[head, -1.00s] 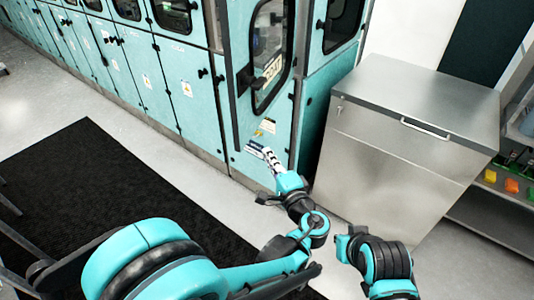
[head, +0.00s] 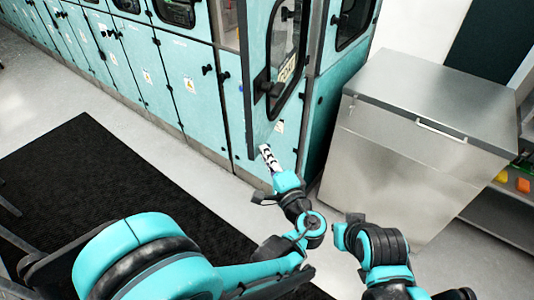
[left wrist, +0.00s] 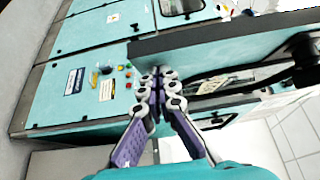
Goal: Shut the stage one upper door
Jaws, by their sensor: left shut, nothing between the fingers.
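The upper door (head: 259,115) is a teal panel with a tall dark-framed window. It stands swung out from the teal machine, its free edge toward the left in the head view. A dark handle (head: 268,84) is on its face. In the left wrist view the door's dark edge (left wrist: 225,35) runs across the upper right. My left gripper (head: 264,150) is shut and empty, its fingertips near the door's lower corner. The left wrist view also shows its purple fingers (left wrist: 158,82) together beside that edge; I cannot tell whether they touch.
A steel cabinet (head: 400,165) stands to the right of the machine. Closed teal lower panels (head: 190,85) line the left. A black mat (head: 90,190) lies on the pale floor. A panel with coloured buttons (left wrist: 108,80) shows behind the fingers.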

